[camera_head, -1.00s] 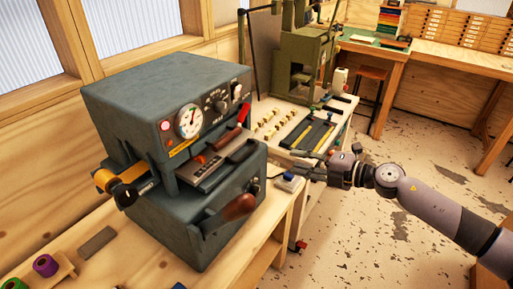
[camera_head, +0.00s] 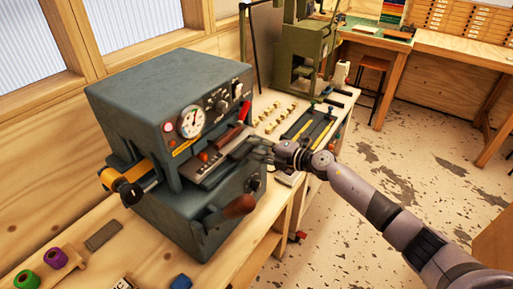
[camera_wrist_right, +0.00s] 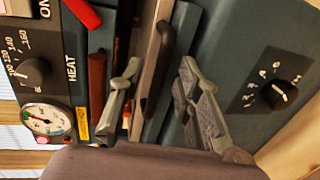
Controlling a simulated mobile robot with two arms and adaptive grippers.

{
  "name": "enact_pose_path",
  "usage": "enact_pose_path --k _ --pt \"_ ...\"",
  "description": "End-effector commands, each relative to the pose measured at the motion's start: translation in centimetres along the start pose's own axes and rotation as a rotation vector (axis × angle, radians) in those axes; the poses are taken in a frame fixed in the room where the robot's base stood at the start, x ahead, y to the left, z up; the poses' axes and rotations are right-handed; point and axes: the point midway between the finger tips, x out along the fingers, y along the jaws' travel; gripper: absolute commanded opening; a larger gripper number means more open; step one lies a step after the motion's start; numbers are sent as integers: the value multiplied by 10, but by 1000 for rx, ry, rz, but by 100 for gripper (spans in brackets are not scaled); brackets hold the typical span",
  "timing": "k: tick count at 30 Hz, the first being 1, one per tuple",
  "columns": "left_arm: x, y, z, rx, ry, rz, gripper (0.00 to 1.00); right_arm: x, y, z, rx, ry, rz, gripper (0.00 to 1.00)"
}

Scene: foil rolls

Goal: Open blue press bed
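The blue-grey press (camera_head: 165,105) stands on the wooden bench, with a gauge and knobs on its front. Its bed (camera_head: 205,168) shows in the slot between upper and lower housing. My right gripper (camera_head: 262,150) is at the right end of the bed's front, partly hiding the dark handle there. In the right wrist view its two fingers (camera_wrist_right: 158,92) are apart, with the dark bed handle (camera_wrist_right: 158,65) lying between them; I see no clear contact. The heat knob (camera_wrist_right: 32,73) is on the left, another knob (camera_wrist_right: 280,95) on the right. My left gripper is not visible.
A brown-handled lever (camera_head: 232,208) sticks out from the lower front, and a red lever (camera_head: 243,110) sits above the bed. An olive-green press (camera_head: 300,55) and a tray with brass pieces (camera_head: 275,120) stand behind. The floor at right is open.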

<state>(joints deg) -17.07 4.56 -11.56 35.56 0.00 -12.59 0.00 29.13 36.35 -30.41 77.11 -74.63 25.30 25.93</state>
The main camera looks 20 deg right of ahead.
Motion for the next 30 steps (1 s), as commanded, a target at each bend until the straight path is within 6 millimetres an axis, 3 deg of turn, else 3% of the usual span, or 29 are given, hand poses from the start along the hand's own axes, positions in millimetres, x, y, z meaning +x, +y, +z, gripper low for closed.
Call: enact_pose_path --k 8,21,30 --pt "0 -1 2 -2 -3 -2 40 1 0 0 0 0 -1 30" --pt "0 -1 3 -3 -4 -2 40 0 0 0 0 0 -1 1" --pt "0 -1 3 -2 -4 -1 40 0 0 0 0 0 -1 0"
